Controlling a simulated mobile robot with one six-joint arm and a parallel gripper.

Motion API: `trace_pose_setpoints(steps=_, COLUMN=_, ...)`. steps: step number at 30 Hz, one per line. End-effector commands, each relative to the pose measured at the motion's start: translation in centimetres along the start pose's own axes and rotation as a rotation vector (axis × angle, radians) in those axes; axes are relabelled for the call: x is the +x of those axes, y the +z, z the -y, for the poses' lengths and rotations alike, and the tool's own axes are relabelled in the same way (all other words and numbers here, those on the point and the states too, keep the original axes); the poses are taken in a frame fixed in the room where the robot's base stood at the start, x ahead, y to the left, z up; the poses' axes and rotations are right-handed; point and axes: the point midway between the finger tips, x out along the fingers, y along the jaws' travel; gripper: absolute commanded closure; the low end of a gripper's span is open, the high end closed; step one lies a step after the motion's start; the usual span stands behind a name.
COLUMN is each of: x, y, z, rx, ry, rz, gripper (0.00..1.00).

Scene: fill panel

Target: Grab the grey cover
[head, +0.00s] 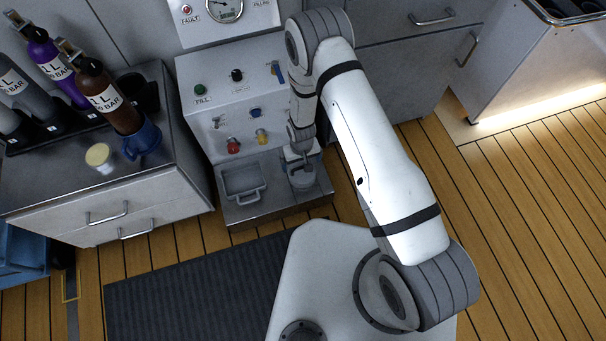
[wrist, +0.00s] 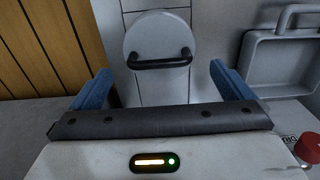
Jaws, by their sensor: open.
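The grey cover (wrist: 150,32) is a round, light grey disc with a dark bar handle (wrist: 160,63) across it. In the wrist view it lies ahead of my gripper (wrist: 160,82), roughly centred between the two blue fingers. The fingers are spread wide with nothing between them, and the handle is beyond their tips. In the head view the cover (head: 302,179) sits on the low ledge of the panel, just below my gripper (head: 299,154), which partly hides it.
A square grey tray with a handle (head: 243,181) sits beside the cover. The panel (head: 226,85) above carries red (head: 233,146) and yellow (head: 262,136) knobs.

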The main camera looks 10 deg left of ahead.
Motion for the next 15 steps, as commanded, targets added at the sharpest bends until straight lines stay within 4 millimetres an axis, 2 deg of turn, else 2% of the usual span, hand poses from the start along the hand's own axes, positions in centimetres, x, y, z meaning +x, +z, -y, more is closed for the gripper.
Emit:
trace_pose_setpoints(steps=3, x=1.7, y=0.1, z=0.0, rx=-0.001, ry=0.000, rz=0.001, gripper=0.00)
trace_pose_setpoints(steps=10, x=3.8, y=0.0, z=-0.1, rx=-0.001, ry=0.000, rz=0.001, gripper=0.00)
trace_pose_setpoints(steps=15, x=6.5, y=-0.1, z=-0.2, rx=-0.001, ry=0.000, rz=0.002, gripper=0.00)
